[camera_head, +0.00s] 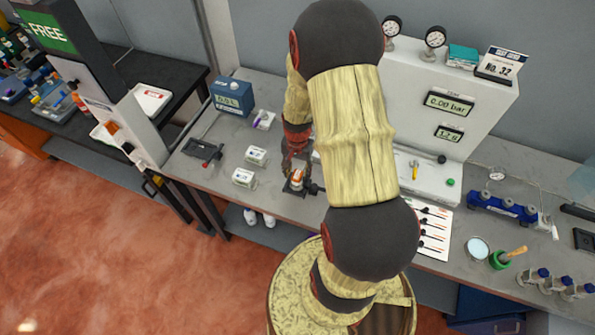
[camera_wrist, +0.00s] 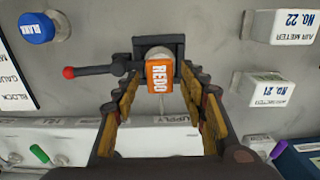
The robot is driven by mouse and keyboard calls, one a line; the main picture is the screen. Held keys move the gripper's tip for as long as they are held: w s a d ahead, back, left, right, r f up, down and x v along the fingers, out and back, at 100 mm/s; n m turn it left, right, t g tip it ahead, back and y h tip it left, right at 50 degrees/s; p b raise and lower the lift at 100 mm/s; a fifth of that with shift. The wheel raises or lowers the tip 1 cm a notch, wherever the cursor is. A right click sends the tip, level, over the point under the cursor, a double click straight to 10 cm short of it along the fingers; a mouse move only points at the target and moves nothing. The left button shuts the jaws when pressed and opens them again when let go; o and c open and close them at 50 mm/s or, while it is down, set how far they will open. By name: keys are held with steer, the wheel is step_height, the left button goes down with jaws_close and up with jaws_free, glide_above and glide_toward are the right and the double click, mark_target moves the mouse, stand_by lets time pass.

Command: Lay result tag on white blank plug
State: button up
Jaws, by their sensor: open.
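The orange result tag (camera_wrist: 160,77), lettered REDO, lies against a pale round plug (camera_wrist: 159,53) seated in a dark clamp (camera_wrist: 124,67) with a red-knobbed lever. Most of the plug is hidden by the tag, and I cannot tell whether it is the white blank plug. My gripper (camera_wrist: 162,95) is open, its fingers on either side just short of the tag; I see no clear contact. In the head view the tag (camera_head: 298,176) shows small and orange on the clamp, below my gripper (camera_head: 297,159). A blue-capped piece (camera_wrist: 37,28), apparently lettered BLANK, stands apart at upper left.
Two white air meter boxes, No. 22 (camera_wrist: 283,26) and No. 21 (camera_wrist: 270,89), stand right of the clamp. Bare grey bench (camera_wrist: 100,25) lies around the clamp. A lever fixture (camera_head: 205,152) stands at the bench's left.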

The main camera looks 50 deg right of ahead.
mark_target(297, 174)
step_height(297, 174, up, 12)
steer(key=w+a+r+n+t, duration=0.15)
steer(key=a+r+n, duration=0.35)
steer(key=a+r, duration=0.7)
steer(key=s+a+r+n+t, duration=0.4)
steer(key=s+a+r+n, duration=0.4)
steer(key=a+r, duration=0.3)
steer(key=shift+s+r+n+p, duration=0.3)
steer(key=shift+s+r+p, duration=0.1)
steer(key=shift+s+r, duration=0.35)
steer(key=shift+w+a, duration=0.1)
step_height(297, 174, down, 15)
steer(key=b, duration=1.5)
